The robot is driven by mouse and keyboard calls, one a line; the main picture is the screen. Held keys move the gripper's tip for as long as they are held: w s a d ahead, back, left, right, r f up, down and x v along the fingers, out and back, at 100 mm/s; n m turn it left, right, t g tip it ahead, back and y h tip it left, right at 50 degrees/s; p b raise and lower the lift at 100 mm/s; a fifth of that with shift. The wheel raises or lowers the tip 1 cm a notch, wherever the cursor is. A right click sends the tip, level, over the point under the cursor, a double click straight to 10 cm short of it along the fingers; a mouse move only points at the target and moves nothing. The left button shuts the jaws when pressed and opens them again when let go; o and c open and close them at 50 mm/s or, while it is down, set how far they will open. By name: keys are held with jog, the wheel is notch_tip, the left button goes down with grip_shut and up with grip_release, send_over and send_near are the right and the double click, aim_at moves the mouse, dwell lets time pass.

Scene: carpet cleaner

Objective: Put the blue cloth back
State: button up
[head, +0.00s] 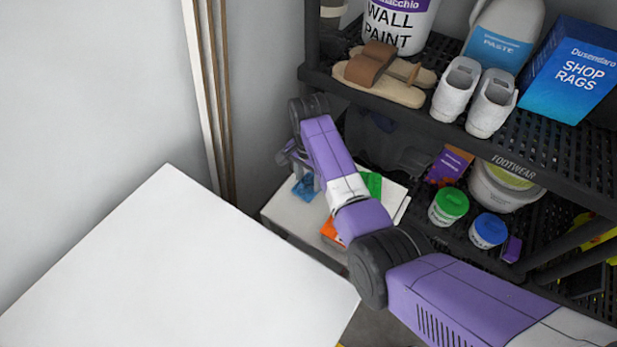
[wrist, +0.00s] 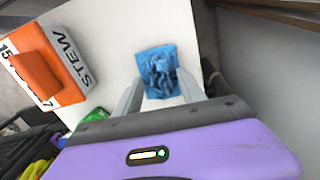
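The blue cloth (head: 304,188) lies crumpled on a small white surface (head: 284,208) near the corner of the wall and the shelving. It also shows in the wrist view (wrist: 158,72), on the white surface (wrist: 112,52). My gripper (wrist: 160,80) points down at it, with its two grey fingers apart, one to either side of the cloth's near part. I cannot tell whether the fingers touch the cloth. In the head view my arm partly hides the white surface, and the fingers are small.
An orange and white box marked STEW (wrist: 50,65) stands beside the cloth. A green item (head: 371,184) is also there. The black shelving (head: 530,140) holds shoes, paint, tubs and a shop rags box (head: 572,72). A large white tabletop (head: 180,265) is bare.

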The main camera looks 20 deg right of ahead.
jog(key=shift+r, duration=0.15)
notch_tip(320, 180, up, 8)
jog(key=shift+f, duration=0.25)
jog(key=shift+w, duration=0.25)
jog(key=w+d+r+n+t, duration=0.2)
jog(key=w+r+n+t, duration=0.25)
jog(key=w+t, duration=0.45)
jog(key=s+r+n+t, duration=0.2)
jog(key=s, duration=1.5)
jog(key=s+a+r+n+t, duration=0.1)
jog(key=s+r+n+t, duration=0.1)
jog(key=s, duration=1.6)
jog(key=s+a+r+n+t, duration=0.1)
jog(key=s+r+n+t, duration=0.1)
jog(key=s, duration=1.5)
jog(key=shift+s+r+n, duration=0.35)
jog(key=shift+r+n, duration=0.35)
jog(key=shift+n, duration=0.05)
